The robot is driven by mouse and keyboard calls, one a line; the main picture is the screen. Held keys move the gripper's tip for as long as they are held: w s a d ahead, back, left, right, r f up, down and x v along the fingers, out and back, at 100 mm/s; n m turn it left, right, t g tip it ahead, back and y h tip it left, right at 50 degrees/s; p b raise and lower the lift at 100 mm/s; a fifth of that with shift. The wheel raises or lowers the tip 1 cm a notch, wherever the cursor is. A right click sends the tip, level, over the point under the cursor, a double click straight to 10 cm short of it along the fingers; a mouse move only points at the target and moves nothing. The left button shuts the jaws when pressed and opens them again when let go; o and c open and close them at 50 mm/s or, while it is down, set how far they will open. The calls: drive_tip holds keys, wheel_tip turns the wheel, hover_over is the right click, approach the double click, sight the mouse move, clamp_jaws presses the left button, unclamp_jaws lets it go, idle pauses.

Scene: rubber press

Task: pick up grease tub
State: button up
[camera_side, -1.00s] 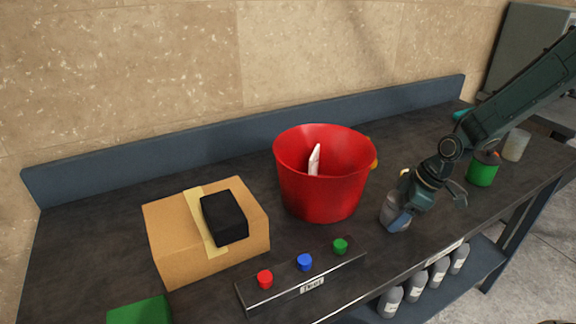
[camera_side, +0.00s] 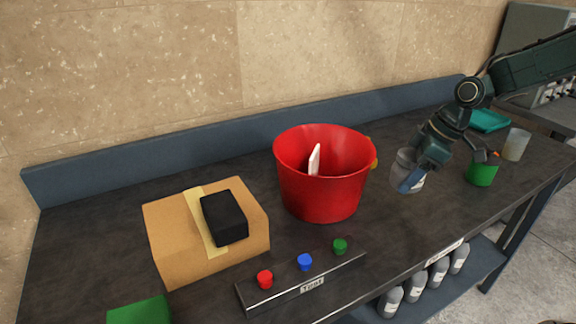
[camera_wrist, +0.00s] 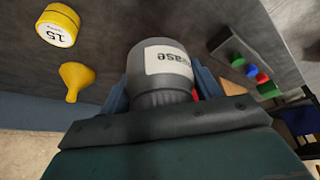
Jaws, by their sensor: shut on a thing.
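The grease tub (camera_wrist: 156,62) is a grey container with a white label reading "ease" in the wrist view. It sits between the blue fingers of my gripper (camera_wrist: 160,90). In the side view the tub (camera_side: 407,163) is held beside the red bucket, to its right, and looks raised above the bench. My gripper (camera_side: 416,172) is shut on it. Part of the tub is hidden behind a finger.
A red bucket (camera_side: 322,190) holds a white item. A cardboard box (camera_side: 170,245) with a black block (camera_side: 224,217) stands left. A button panel (camera_side: 300,281) lies in front. A green container (camera_side: 482,174) and a pale cup (camera_side: 516,144) stand right. A yellow funnel (camera_wrist: 76,79) is close.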

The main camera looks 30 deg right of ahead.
wheel_tip(320, 180, up, 9)
drive_tip(key=shift+f, duration=0.2)
idle(0.6)
